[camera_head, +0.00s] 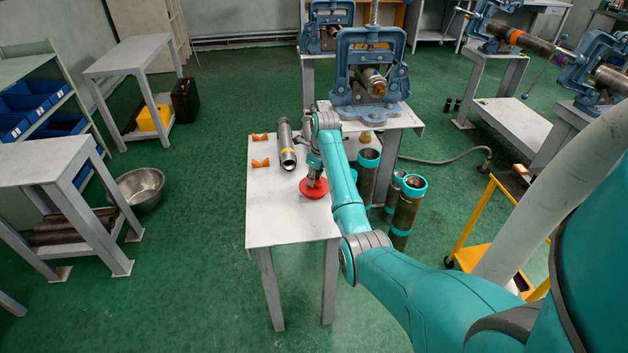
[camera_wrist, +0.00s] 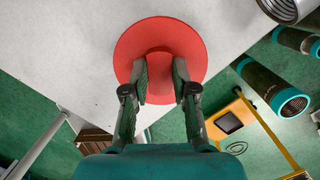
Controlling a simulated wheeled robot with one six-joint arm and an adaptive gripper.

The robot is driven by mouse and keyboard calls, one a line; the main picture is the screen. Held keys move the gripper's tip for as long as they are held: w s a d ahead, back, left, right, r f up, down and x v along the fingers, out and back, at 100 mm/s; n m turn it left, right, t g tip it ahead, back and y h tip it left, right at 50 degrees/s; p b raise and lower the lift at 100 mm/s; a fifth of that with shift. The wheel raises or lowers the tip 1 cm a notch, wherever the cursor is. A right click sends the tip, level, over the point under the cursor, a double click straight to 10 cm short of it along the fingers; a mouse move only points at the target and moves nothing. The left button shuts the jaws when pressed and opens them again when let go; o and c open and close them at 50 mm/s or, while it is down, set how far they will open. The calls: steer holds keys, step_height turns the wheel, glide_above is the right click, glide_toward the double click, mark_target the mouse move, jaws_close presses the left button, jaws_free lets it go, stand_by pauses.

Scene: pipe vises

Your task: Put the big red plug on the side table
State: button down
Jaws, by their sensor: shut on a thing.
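The big red plug (camera_head: 314,188) is a round red disc at the right side of a white-topped table (camera_head: 270,215), below my arm in the head view. In the wrist view the plug (camera_wrist: 160,30) lies between my two fingers, over the white tabletop (camera_wrist: 60,50). My gripper (camera_wrist: 160,85) is shut on the plug's middle part. The plug is at or just above the tabletop; I cannot tell whether it touches. In the head view my gripper (camera_head: 313,172) is partly hidden by my arm.
A metal pipe (camera_head: 286,148) and two orange V-blocks (camera_head: 260,163) lie on the same table. A blue vise (camera_head: 370,75) stands behind. Teal-banded pipes (camera_head: 404,210) stand on the floor at right. The table's front left is clear. A metal bowl (camera_head: 140,188) sits on the floor.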

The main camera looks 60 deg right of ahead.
steer(key=shift+f, duration=0.4)
steer(key=shift+f, duration=0.1)
steer(key=c, duration=0.9)
jaws_free()
